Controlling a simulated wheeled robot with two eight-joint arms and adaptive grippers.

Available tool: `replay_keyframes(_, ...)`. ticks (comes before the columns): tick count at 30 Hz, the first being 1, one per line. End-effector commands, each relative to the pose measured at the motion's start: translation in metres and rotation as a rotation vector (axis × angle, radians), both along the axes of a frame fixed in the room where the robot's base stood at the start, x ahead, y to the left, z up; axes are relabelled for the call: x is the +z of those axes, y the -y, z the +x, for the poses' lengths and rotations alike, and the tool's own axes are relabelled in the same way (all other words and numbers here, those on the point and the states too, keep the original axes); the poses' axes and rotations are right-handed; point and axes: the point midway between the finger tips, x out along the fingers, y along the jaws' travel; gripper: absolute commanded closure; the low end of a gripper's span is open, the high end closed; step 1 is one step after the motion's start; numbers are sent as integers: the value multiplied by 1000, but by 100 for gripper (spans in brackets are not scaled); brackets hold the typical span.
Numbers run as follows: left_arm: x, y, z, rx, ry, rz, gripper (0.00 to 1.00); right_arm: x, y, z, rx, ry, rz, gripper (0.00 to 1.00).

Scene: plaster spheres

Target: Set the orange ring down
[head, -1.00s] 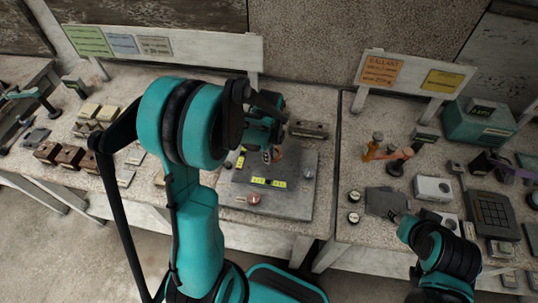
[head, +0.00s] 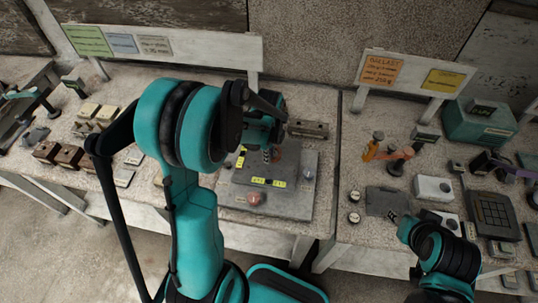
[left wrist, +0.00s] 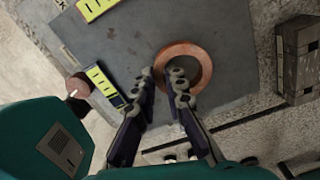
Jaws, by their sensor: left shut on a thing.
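The orange ring (left wrist: 207,66) shows in the left wrist view over a dark grey plate (left wrist: 235,20). My left gripper (left wrist: 163,75) is shut on the ring's near-left wall, one finger outside the ring and one inside its hole. Whether the ring touches the plate or hangs just above it, I cannot tell. In the head view my left gripper (head: 272,153) is over the same plate (head: 298,205), and my arm hides most of the ring. My right gripper (head: 399,219) is low over the right table, and its fingers are too small to read.
Yellow labels (head: 268,183) and a reddish knob (head: 254,198) sit on the plate's near side. A grey block (head: 308,129) stands behind the plate. Brown blocks (head: 72,157) lie on the left table. A teal box (head: 480,122) and several devices crowd the right table.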

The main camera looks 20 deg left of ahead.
Motion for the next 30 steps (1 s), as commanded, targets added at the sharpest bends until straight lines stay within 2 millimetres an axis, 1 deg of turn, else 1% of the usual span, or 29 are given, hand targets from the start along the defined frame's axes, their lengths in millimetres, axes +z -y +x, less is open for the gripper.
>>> replay_keyframes(11,0,0,0,0,0,0,100,0,0,0,0,0,0,60)
replay_keyframes(30,-13,0,0,0,0,0,100,-12,0,0,0,0,0,60)
